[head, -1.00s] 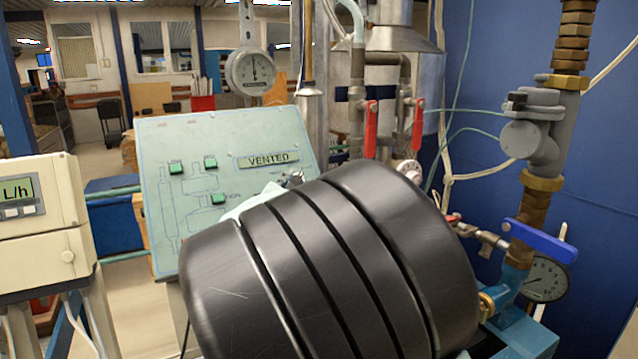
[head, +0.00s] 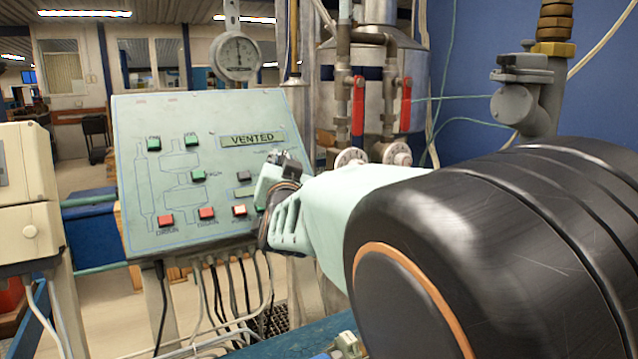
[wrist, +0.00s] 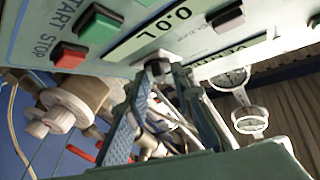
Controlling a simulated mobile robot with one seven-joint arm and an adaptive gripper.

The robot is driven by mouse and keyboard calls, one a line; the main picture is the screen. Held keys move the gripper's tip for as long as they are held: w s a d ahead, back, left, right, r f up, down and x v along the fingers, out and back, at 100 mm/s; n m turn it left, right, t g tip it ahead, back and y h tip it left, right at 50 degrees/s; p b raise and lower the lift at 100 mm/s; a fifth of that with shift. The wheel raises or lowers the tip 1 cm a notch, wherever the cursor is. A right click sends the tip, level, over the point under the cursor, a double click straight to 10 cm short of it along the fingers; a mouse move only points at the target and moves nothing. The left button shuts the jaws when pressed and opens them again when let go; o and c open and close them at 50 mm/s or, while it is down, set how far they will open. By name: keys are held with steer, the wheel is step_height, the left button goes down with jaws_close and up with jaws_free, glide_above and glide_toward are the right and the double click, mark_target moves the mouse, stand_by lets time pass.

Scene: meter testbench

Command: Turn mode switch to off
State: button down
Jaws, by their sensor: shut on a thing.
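The mode switch (wrist: 158,67) shows in the wrist view as a small dark knob on a pale base at the panel's edge. My gripper (wrist: 157,75) has its two fingers closed around it. In the head view my gripper (head: 282,165) reaches in from the right to the lower right of the pale green panel (head: 130,125) and hides the switch there. The switch's pointer and position marks cannot be read. The panel display (head: 253,139) reads VENTED.
The panel carries green buttons (head: 191,139) and red buttons (head: 165,221). In the wrist view a green START button (wrist: 100,27), a red STOP button (wrist: 69,56) and a display (wrist: 150,38) reading 0.0L sit close to my fingers. Red-handled valves (head: 358,105) stand right of the panel.

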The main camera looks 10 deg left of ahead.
steer(key=shift+w+d+f+n+g+y+b, duration=0.2)
steer(key=shift+n+y+b, duration=0.5)
steer(key=shift+b, duration=0.75)
steer(key=shift+s+d+f+n+g+y+b, duration=0.2)
steer(key=shift+n+y+b, duration=0.45)
steer(key=shift+b, duration=0.75)
steer(key=shift+w+r+n+y+b, duration=0.1)
steer(key=shift+n+y+b, duration=0.3)
steer(key=shift+n+b, duration=0.2)
steer(key=shift+w+r+n+y+b, duration=0.1)
steer(key=shift+n+y+b, duration=0.25)
steer(key=shift+n+b, duration=0.2)
steer(key=shift+r+n+g+y, duration=0.15)
steer(key=shift+n+g+y, duration=0.45)
steer(key=shift+n+y, duration=0.45)
steer(key=shift+n+g+y+p, duration=0.3)
steer(key=shift+n+y+p, duration=0.1)
steer(key=shift+n, duration=0.25)
steer(key=c, duration=2.1)
jaws_free()
steer(key=shift+v, duration=3.8)
